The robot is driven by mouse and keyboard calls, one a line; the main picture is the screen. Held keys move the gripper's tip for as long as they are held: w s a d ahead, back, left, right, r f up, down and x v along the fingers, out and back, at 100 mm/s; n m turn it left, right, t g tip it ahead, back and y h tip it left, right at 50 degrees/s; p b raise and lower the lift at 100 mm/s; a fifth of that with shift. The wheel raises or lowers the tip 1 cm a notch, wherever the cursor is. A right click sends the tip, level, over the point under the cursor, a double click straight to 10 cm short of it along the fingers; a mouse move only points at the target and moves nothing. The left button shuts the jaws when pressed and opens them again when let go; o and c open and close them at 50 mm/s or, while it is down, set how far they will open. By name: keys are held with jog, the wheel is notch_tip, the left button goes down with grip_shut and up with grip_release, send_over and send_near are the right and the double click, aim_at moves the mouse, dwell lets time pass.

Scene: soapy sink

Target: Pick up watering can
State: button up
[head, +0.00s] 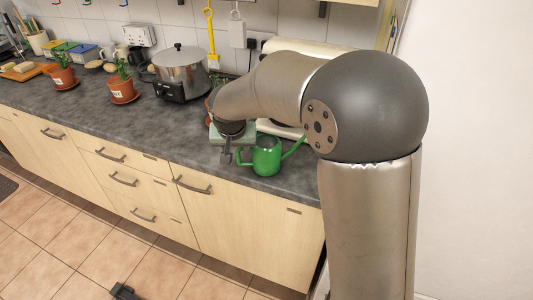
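A green watering can (267,160) stands upright near the front edge of the grey counter. Its spout points up to the right and its handle loop is on the left. My gripper (227,156) points down just left of the can, close to its handle. I cannot tell whether it touches the handle. The fingers are small and seen edge-on, so whether they are open or shut is unclear. My arm reaches in from the right and hides part of the counter behind the can.
The counter (155,122) is clear to the left of my gripper. A metal pot (181,72) stands farther back. Two potted plants (122,90) (63,77) stand to the left, and another is partly hidden behind my wrist. Wooden drawers (120,165) lie below the counter edge.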

aim_at(238, 156)
jog(key=x, duration=0.5)
jog(key=shift+w+f+p, duration=0.1)
jog(key=shift+f+p, duration=0.25)
jog(key=shift+f, duration=0.05)
grip_shut()
